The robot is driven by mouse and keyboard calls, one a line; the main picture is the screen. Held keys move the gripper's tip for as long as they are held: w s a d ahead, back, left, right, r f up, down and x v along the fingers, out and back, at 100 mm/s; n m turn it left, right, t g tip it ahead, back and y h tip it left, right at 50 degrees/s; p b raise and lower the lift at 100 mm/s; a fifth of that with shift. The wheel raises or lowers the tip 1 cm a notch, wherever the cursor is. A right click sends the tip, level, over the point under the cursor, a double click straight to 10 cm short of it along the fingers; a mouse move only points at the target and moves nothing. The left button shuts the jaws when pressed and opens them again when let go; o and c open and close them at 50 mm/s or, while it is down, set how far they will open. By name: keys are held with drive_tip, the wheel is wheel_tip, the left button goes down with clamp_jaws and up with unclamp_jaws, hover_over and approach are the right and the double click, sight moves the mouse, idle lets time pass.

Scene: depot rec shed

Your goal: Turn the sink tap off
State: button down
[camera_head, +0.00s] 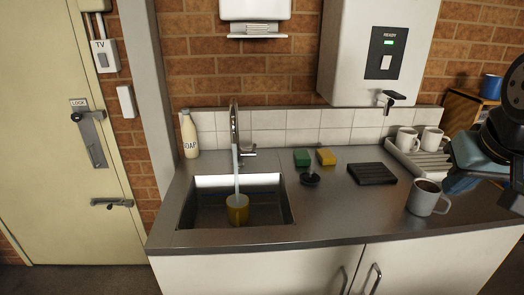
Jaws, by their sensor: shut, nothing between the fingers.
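The sink tap (234,125) has a tall curved spout at the back of the steel sink (188,208). Its small lever (247,152) sticks out to the right of the spout's base. A stream of water (237,180) runs from the spout into a yellow mug (238,210) standing in the sink. My gripper (458,183) is at the right edge, low over the counter behind a grey mug, well to the right of the tap. It is shut and empty. Its outline is dark and partly cut off.
A grey mug (428,198) with dark liquid stands near my gripper. A black ribbed tray (372,173), a dark plug (310,179), green (302,158) and yellow (326,157) sponges lie between it and the tap. A soap bottle (189,135) stands left. A water heater (378,50) hangs above.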

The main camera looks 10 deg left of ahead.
drive_tip(key=w+a+f+m+t+y, duration=0.2)
drive_tip(key=w+a+f+m, duration=0.25)
drive_tip(key=w+a, duration=0.45)
drive_tip(key=w+a+f+m+t+y, duration=0.1)
drive_tip(key=w+a+f+m+t, duration=0.15)
drive_tip(key=w+a+m, duration=0.45)
drive_tip(key=w+a+f+m+t+y, duration=0.1)
drive_tip(key=a+f+m, duration=0.3)
drive_tip(key=a+m, duration=0.5)
drive_tip(key=w+a+f+m+t+y, duration=0.2)
drive_tip(key=a+f+m, duration=0.3)
drive_tip(key=a+m, duration=0.4)
drive_tip(key=shift+w+a+f+t, duration=0.3)
drive_tip(key=shift+a+t, duration=0.35)
drive_tip(key=shift+a, duration=0.1)
